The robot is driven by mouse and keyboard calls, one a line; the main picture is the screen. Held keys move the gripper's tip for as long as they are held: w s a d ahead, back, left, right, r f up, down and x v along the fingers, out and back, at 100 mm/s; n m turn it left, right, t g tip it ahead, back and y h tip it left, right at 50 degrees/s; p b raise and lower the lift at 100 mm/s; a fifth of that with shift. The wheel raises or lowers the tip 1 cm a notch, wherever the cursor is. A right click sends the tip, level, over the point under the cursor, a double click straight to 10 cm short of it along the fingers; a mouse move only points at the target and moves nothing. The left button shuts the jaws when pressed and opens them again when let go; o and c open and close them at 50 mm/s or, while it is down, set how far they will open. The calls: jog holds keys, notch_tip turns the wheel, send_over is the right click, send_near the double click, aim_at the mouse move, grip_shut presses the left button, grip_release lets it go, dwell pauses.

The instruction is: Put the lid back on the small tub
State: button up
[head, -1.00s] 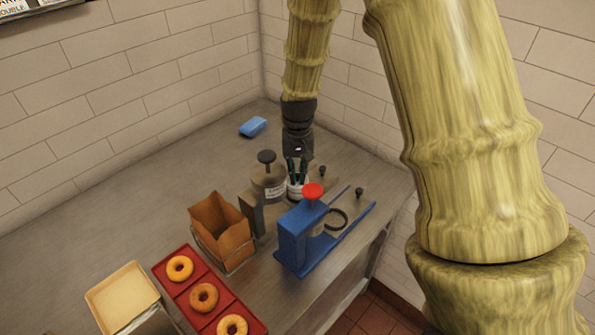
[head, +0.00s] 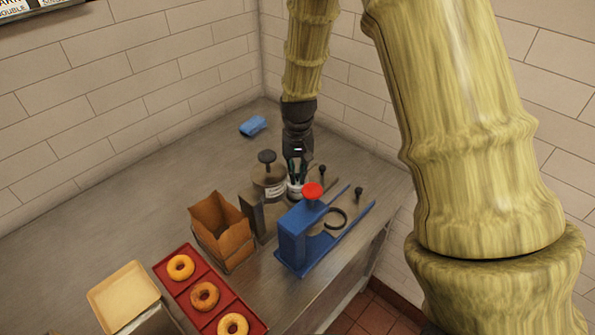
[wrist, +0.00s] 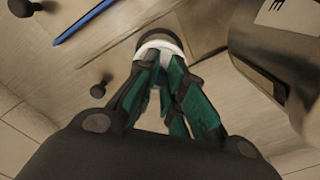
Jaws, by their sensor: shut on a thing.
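The small white tub (head: 295,189) stands on the counter between the grey canister and the blue press. My gripper (head: 297,174) points down right over it, and its fingers reach the tub's top. In the wrist view, my green-padded fingers (wrist: 168,75) are closed together at a round thing with a white band and a dark rim (wrist: 160,44). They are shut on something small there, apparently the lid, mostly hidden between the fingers. I cannot tell whether the lid is seated on the tub.
The blue press (head: 300,240) with a red knob is in front. Two black knobs (head: 322,169) (head: 358,192) stand to the right.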

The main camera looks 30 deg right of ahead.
dwell(0.3)
jog(key=o, duration=1.2)
jog(key=shift+r, duration=0.2)
jog(key=shift+r+p, duration=2.85)
jog(key=shift+r, duration=0.5)
grip_shut()
jog(key=shift+f+b, duration=1.35)
jog(key=shift+f, duration=1.8)
